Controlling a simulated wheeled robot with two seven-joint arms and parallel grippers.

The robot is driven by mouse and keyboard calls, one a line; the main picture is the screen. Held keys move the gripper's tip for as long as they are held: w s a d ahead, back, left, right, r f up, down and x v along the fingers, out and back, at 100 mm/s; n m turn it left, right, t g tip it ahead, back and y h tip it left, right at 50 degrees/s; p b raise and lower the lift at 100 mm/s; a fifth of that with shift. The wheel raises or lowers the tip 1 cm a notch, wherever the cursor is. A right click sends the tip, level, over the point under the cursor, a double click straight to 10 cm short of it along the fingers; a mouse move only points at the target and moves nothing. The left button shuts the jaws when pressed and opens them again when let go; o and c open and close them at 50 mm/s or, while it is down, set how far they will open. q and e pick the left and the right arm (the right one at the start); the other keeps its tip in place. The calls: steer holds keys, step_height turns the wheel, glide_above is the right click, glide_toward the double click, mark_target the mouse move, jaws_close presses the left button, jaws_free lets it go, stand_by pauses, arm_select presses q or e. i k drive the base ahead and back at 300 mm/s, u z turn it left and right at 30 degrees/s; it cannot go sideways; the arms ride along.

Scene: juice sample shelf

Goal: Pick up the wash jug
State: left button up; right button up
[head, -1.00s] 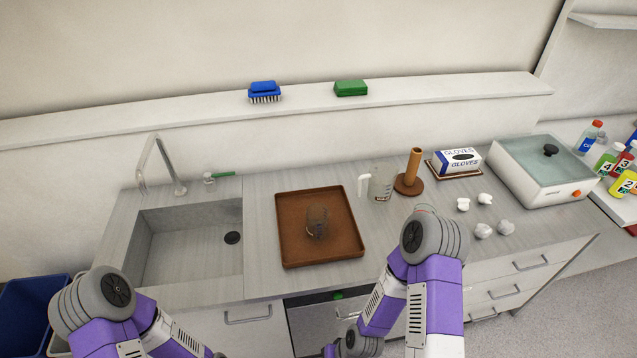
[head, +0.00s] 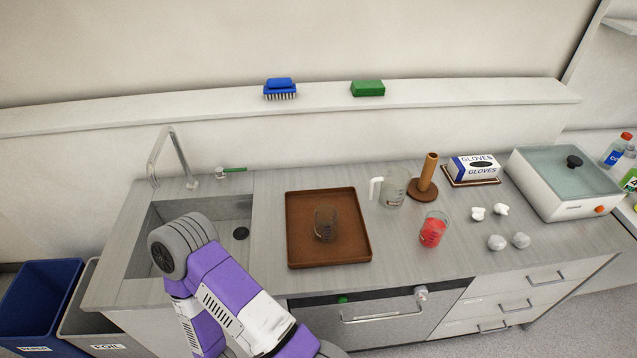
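The wash jug (head: 395,189) is a clear measuring jug with a white handle on its left side. It stands upright on the counter in the head view, between the brown tray and a wooden upright stand. Nothing touches it and it is in plain sight. My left arm comes in from the bottom, bent in front of the sink, but its gripper is not in view. My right arm and gripper are out of view.
A brown tray (head: 294,255) holds a dark glass beaker (head: 325,224). A beaker of red liquid (head: 432,231) stands in front of the jug. A wooden stand (head: 425,181), glove box (head: 473,168), crumpled white pieces (head: 496,242) and a water bath (head: 556,193) are to the right. The sink (head: 231,207) is left.

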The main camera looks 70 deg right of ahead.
mark_target(395, 180)
steer(key=u, duration=0.3)
steer(key=k, duration=1.5)
steer(key=z, duration=0.55)
